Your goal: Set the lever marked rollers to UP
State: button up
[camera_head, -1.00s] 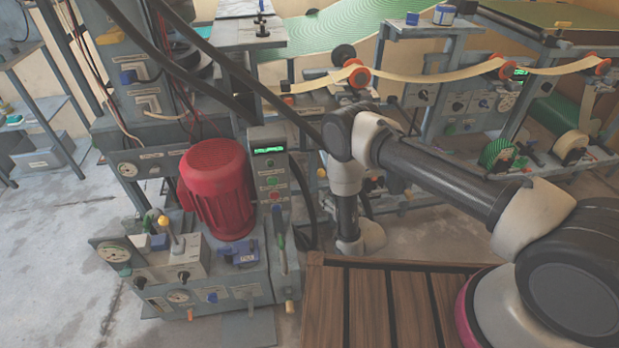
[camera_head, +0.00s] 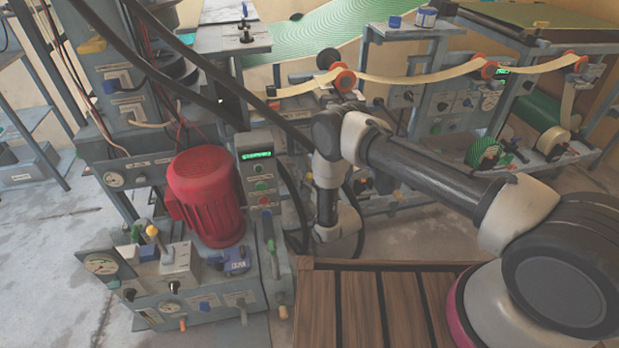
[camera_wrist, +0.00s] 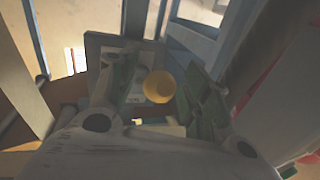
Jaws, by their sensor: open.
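A yellow ball knob (camera_wrist: 159,87) shows in the wrist view, between the two fingers of my gripper (camera_wrist: 157,90). The fingers are open on either side of it, and I cannot tell whether either touches it. A grey boxy part with a pale panel (camera_wrist: 112,48) lies behind the knob. No lever label is readable, so I cannot tell which lever is marked rollers or how it is set. In the head view my gripper is not clearly visible, at the lower end of my arm.
A red motor (camera_head: 207,193) and a control box with a green display (camera_head: 257,155) stand left of my arm. A wooden slatted deck (camera_head: 315,305) lies in front. Rollers with a pale strip (camera_head: 420,78) run behind. Grey bars flank my gripper in the wrist view.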

grip_shut()
jog(key=shift+r, duration=0.2)
jog(key=shift+s+d+r+g+h, duration=0.1)
jog(key=shift+s+r+g+h, duration=0.1)
jog(key=shift+r+g, duration=0.2)
jog(key=shift+s+r+g+h, duration=0.15)
jog(key=shift+r+g+h, duration=0.05)
jog(key=shift+r+g, duration=0.15)
jog(key=r+g+h, duration=0.1)
jog(key=r+g, duration=0.1)
jog(key=r+m+g, duration=0.1)
jog(key=r+g, duration=0.1)
jog(key=r, duration=0.1)
jog(key=r+g+h, duration=0.1)
jog(key=r+g, duration=0.1)
jog(key=shift+s+d+r+m+h, duration=0.1)
jog(key=shift+s+r+m+h, duration=0.2)
jog(key=shift+s+r, duration=0.1)
jog(key=shift+w+a+r+g+h, duration=0.1)
jog(key=shift+w+r+g, duration=0.2)
jog(key=shift+r, duration=0.3)
jog(key=shift+w+a+r+g+h, duration=0.1)
jog(key=shift+w+r+g, duration=0.15)
jog(key=shift+r, duration=0.35)
jog(key=shift+w+r+g+h, duration=0.1)
jog(key=shift+w+r+g, duration=0.15)
jog(key=shift+r, duration=0.35)
grip_release()
